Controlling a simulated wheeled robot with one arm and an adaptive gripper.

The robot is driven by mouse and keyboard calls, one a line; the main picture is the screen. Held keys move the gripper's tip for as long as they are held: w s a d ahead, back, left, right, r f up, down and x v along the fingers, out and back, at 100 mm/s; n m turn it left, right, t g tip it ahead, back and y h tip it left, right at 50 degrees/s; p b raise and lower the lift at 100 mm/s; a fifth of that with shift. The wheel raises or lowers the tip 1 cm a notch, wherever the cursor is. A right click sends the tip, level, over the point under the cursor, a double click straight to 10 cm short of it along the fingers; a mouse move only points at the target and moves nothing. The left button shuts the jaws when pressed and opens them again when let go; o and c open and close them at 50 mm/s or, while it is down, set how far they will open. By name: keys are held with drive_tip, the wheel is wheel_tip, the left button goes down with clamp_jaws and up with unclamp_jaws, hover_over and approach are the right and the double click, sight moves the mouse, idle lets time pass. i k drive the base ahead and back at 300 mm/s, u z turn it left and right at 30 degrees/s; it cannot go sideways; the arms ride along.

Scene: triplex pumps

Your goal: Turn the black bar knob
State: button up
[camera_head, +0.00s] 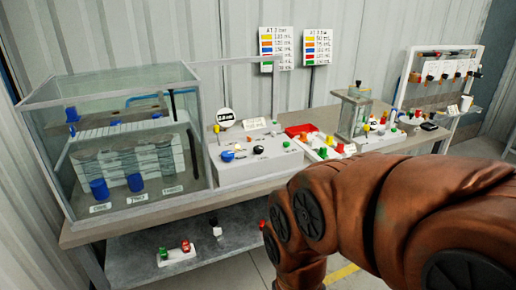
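A small black knob (258,149) sits on the sloped top of the grey control box (262,170) in the middle of the bench. It is too small to tell whether it is bar-shaped or which way it points. A blue knob (227,156) is to its left on the same box. My copper-coloured arm reaches in from the lower right, in front of the bench and to the right of the box. My gripper does not show in the head view.
A glass tank (190,115) with blue knobs stands left of the box. A red tray (301,130), white parts and a small clear tank (353,112) stand to the right. A rack (440,75) is at far right. The lower shelf (130,275) holds a few small fittings.

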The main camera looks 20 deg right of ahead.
sight(258, 149)
drive_tip(key=k, duration=1.2)
drive_tip(key=z, duration=0.6)
drive_tip(key=i, duration=0.75)
drive_tip(key=z, duration=0.5)
drive_tip(key=i, duration=0.95)
drive_tip(key=u, duration=1.05)
drive_tip(key=i, duration=0.8)
drive_tip(key=u, duration=0.8)
